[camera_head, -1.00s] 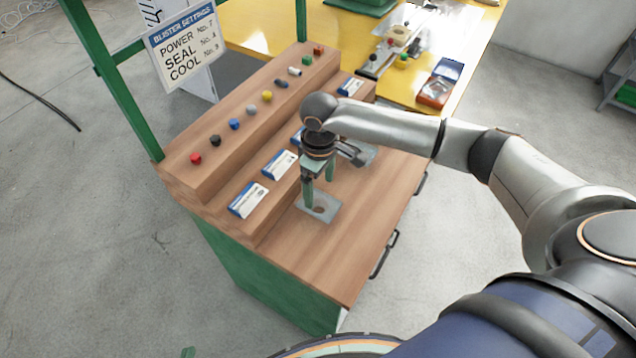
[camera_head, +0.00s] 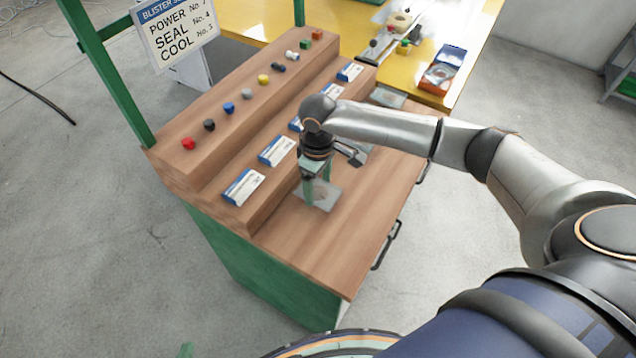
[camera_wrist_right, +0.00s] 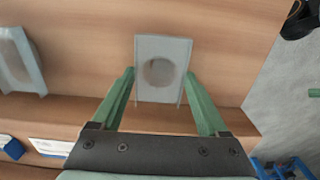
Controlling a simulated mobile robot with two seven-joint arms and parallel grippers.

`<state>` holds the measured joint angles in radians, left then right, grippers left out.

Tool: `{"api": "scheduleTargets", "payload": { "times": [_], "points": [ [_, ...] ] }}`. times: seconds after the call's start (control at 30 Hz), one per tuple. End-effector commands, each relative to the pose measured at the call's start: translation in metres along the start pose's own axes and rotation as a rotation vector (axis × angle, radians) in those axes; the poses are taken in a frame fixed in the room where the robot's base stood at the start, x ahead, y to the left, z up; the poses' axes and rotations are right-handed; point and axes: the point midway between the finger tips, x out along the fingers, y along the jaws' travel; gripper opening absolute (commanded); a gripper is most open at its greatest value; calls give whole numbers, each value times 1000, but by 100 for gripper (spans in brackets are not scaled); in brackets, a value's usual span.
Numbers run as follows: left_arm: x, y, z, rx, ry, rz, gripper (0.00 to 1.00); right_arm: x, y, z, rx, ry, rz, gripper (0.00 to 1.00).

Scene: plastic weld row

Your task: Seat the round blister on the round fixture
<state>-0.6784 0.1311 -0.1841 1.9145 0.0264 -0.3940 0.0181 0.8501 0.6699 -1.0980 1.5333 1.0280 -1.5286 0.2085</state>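A grey plate with a dark round area (camera_head: 325,203) lies on the bench top; it also shows in the right wrist view (camera_wrist_right: 160,47). I cannot tell whether it is the bare round fixture or has a clear blister on it. My right gripper (camera_head: 317,184) points down over this plate. In the right wrist view its green fingers (camera_wrist_right: 160,75) are apart, one near each side of the plate, with nothing distinct held between them. A small green tip at the bottom edge of the head view looks like my left gripper (camera_head: 187,350); the rest is out of frame.
A second grey plate (camera_wrist_right: 18,62) lies beside the first, and another (camera_head: 388,98) lies farther back. A raised wooden step (camera_head: 270,115) with coloured knobs and blue-white cards borders the bench on the left. Bench handles (camera_head: 386,246) stick out at the right.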

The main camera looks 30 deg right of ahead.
Motion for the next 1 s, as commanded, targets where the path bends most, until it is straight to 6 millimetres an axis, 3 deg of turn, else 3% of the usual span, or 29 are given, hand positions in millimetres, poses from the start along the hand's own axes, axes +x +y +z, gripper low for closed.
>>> {"api": "scheduleTargets", "payload": {
  "times": [0.03, 0.23, 0.57, 1.0],
  "points": [
    [0, 0, 0, 0, 1, 0, 0, 0, 0, 0, 0, 0, 0, 63],
    [0, 0, 0, 0, 1, 0, 0, 0, 0, 0, 0, 0, 0, 41],
    [-2, 0, -3, 0, 1, 0, 0, -3, 0, 0, 0, 0, 0, 41],
    [-20, 2, -23, 0, 0, 0, 0, -23, 0, 0, 1, -1, 0, 41]
  ]
}}
